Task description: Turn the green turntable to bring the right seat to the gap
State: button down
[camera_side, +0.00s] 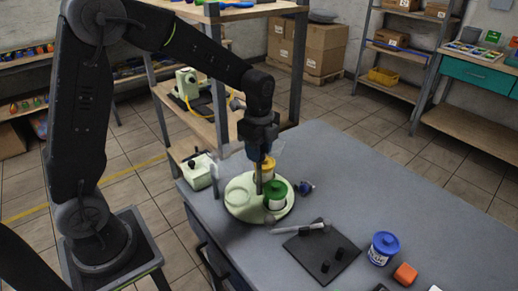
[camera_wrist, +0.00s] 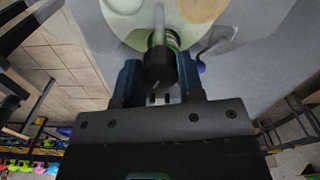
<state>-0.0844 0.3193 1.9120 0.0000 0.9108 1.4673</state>
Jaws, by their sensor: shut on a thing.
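The pale green turntable (camera_side: 236,211) lies on the grey bench near its left edge. It carries a jar with a yellow lid (camera_side: 265,168) at the back and a jar with a green lid (camera_side: 277,195) at the front right. An empty round seat (camera_side: 238,195) shows on its left. My gripper (camera_side: 260,160) is above the turntable, shut on a dark upright handle (camera_wrist: 160,70), which sits between its blue fingers in the wrist view. A grey post runs down toward the turntable; its foot is hidden. Part of the turntable (camera_wrist: 125,22) shows beyond the handle.
A blue-lidded jar (camera_side: 383,248) and an orange block (camera_side: 405,274) stand front right. A small blue object (camera_side: 305,187) is right of the turntable, a pale box (camera_side: 198,172) left.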

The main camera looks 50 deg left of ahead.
jog(key=shift+m, duration=0.7)
jog(key=c, duration=0.7)
grip_release()
jog(key=shift+c, duration=0.2)
notch_tip(320, 180, up, 14)
jog(key=s+d+f+n+t, duration=0.1)
jog(key=s+n+t, duration=0.1)
jog(key=s+n, duration=0.6)
jog(key=s+d+n+t, duration=0.2)
jog(key=s+n+t, duration=0.1)
jog(key=s+n, duration=0.6)
jog(key=s, duration=0.2)
jog(key=shift+s+d+f+t, duration=0.2)
jog(key=shift+s+f+t, duration=0.1)
jog(key=shift+s+f, duration=0.05)
